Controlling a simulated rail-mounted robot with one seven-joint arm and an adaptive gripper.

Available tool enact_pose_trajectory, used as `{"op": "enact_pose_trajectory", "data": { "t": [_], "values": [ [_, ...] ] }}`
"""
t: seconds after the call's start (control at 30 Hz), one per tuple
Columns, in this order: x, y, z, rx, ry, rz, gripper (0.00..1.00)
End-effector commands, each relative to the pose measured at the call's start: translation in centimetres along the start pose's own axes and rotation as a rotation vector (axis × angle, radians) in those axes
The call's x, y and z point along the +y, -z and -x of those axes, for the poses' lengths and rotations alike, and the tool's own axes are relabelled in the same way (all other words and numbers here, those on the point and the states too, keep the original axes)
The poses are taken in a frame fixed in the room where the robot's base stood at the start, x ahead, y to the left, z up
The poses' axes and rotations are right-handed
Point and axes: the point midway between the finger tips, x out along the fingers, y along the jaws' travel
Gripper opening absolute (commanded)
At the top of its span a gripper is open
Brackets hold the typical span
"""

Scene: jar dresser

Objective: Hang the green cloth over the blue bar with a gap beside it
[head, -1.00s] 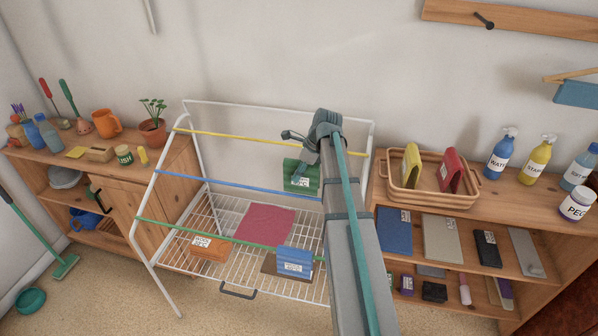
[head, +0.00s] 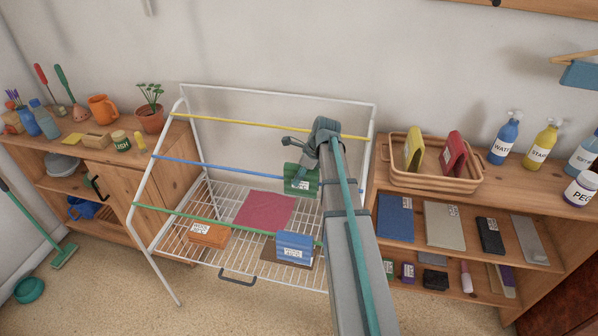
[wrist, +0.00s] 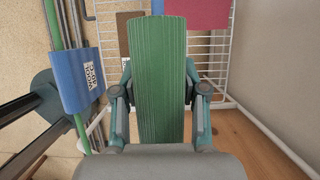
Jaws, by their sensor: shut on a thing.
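The green cloth (head: 301,186), folded and with a white label, is held in my gripper (head: 299,169) on the right side of the white drying rack. The blue bar (head: 215,168) runs across the rack, and the cloth covers part of its right end in the head view. I cannot tell whether the cloth touches the bar or straddles it. In the wrist view the green cloth (wrist: 158,80) stands between the two fingers of my gripper (wrist: 158,92), which are shut on it. The blue bar's right end is hidden behind cloth and arm.
The yellow rear bar (head: 250,122) is empty. A crimson cloth (head: 264,211) lies on the lower wire shelf. A wicker basket (head: 435,178) stands on the right dresser.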

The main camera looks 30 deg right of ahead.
Motion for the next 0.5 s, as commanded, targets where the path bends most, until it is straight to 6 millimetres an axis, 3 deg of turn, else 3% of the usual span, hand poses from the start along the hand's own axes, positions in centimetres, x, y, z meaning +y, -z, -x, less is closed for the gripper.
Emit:
{"op": "enact_pose_trajectory", "data": {
  "t": [0.5],
  "values": [
    [0.0, 1.6, -3.9, 0.0, -0.001, -0.001, 0.22]
  ]
}}
